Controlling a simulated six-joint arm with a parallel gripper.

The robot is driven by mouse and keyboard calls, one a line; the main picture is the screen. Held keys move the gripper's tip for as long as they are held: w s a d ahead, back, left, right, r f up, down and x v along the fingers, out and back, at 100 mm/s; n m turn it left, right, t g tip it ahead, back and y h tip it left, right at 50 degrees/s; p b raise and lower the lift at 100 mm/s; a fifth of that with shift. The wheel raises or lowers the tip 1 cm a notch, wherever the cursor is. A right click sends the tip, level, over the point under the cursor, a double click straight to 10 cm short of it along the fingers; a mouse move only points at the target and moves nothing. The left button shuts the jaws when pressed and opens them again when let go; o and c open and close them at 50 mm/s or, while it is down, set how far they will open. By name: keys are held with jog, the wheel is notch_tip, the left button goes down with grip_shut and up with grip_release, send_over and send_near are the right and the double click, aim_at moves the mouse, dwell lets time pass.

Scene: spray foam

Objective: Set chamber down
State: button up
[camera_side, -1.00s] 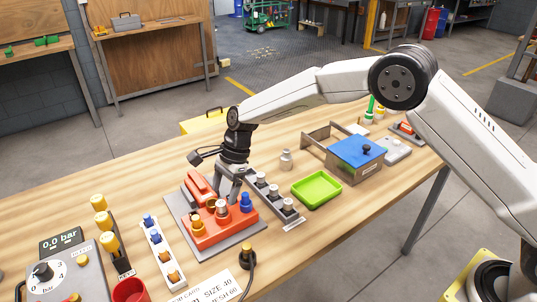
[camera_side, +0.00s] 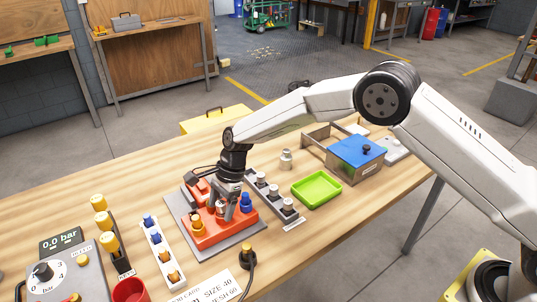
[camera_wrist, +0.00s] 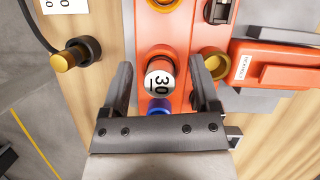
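The red block (camera_side: 200,242) sits on a grey plate (camera_side: 250,231) on the wooden table. My gripper (camera_side: 221,208) points down over the block, between a yellow-topped piece (camera_side: 197,229) and a blue piece (camera_side: 245,203). I cannot tell whether this piece is the chamber. A brass ring (camera_wrist: 214,65) lies just right of the fingers. The side view hides much of the marked piece.
A white strip with blue and orange pieces (camera_side: 160,252) lies left of the plate. A grey rack with metal pieces (camera_side: 273,192) lies right. A black-and-brass plug on a cable (camera_side: 246,257) stands in front. A green tray (camera_side: 317,190) and a blue-lidded box (camera_side: 355,151) stand farther right.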

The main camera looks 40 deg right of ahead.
grip_shut()
jog(key=shift+r, duration=0.1)
jog(key=shift+r, duration=0.8)
jog(key=s+d+r, duration=0.5)
jog(key=s+r, duration=0.6)
jog(key=s, duration=0.2)
jog(key=shift+r, duration=0.15)
